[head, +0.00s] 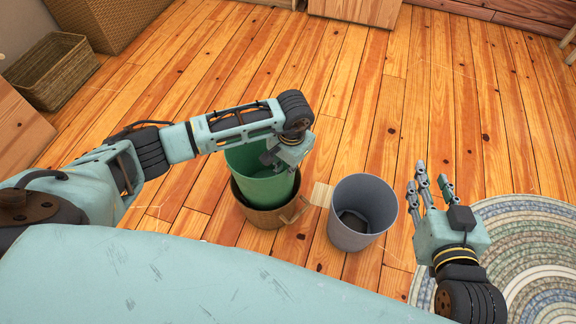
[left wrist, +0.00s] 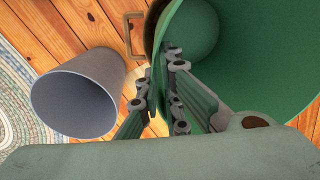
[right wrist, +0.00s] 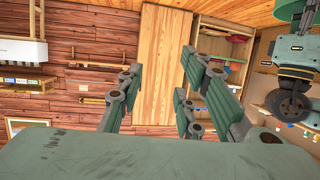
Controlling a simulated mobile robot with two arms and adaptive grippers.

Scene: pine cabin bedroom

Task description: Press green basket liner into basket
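The green basket liner (head: 245,160) is a tall open tub standing partly inside the brown basket (head: 262,217), with much of its wall above the basket's rim. In the left wrist view the liner's wide green interior (left wrist: 245,50) fills the upper right. My left gripper (head: 279,160) is at the liner's right rim, its fingers either side of the wall and drawn in on it. The arm hides part of the liner's far rim. My right gripper (head: 430,180) is open and empty, off to the right above the floor.
A grey bin (head: 361,208), open at the top, stands just right of the basket; it also shows in the left wrist view (left wrist: 82,92). A round braided rug (head: 535,235) lies at the right. A wicker basket (head: 55,72) sits at the upper left. The plank floor beyond is clear.

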